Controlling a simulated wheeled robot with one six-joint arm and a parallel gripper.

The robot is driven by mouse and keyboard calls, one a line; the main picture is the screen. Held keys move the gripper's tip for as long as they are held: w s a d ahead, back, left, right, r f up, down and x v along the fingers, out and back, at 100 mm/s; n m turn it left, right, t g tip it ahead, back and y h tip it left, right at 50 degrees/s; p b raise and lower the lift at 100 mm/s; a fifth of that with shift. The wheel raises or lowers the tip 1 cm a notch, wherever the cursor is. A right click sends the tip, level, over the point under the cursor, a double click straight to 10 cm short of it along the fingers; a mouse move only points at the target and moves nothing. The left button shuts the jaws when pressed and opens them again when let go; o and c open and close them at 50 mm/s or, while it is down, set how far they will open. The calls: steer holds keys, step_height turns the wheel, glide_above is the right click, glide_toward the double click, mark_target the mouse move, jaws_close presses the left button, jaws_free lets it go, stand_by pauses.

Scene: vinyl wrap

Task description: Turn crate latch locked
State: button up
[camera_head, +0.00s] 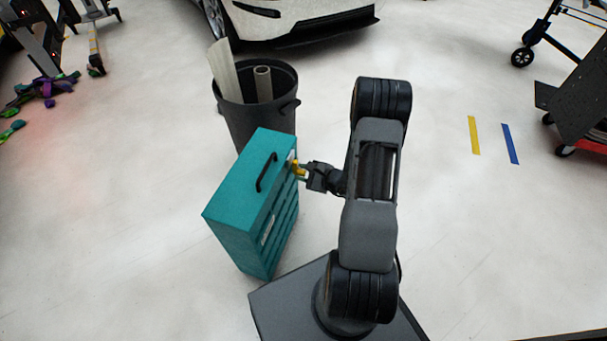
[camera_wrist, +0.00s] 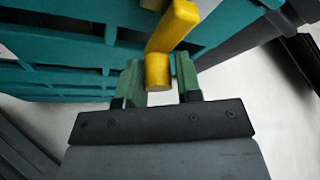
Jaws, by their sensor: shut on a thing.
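A teal crate (camera_head: 243,185) with a black top handle stands on the floor in front of my base. A yellow latch (camera_head: 299,168) sits on its right side near the top edge. In the wrist view, the yellow latch (camera_wrist: 172,35) is a bar ending in a round knob, between the green finger pads. My gripper (camera_head: 307,171) reaches it from the right and is shut on the latch; it also shows in the wrist view (camera_wrist: 158,82). The crate's slatted side (camera_wrist: 60,65) fills the upper left there. The latch's mount is partly cut off at the top.
A dark bin (camera_head: 255,115) holding rolls stands just behind the crate. A white car (camera_head: 290,20) is at the back. A wheeled cart (camera_head: 575,100) is at the far right. Yellow tape (camera_head: 473,135) and blue tape (camera_head: 510,144) mark otherwise clear floor at right.

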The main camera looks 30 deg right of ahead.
steer(key=shift+a+r, duration=0.1)
steer(key=shift+a, duration=0.15)
steer(key=o, duration=0.8)
steer(key=shift+s+a, duration=0.1)
steer(key=shift+d, duration=0.2)
steer(key=shift+s+d+r, duration=0.15)
steer(key=shift+s+d, duration=0.1)
steer(key=shift+s, duration=0.05)
steer(key=p+v, duration=0.3)
steer(key=v, duration=1)
steer(key=shift+a+p, duration=0.1)
steer(key=shift+p, duration=0.2)
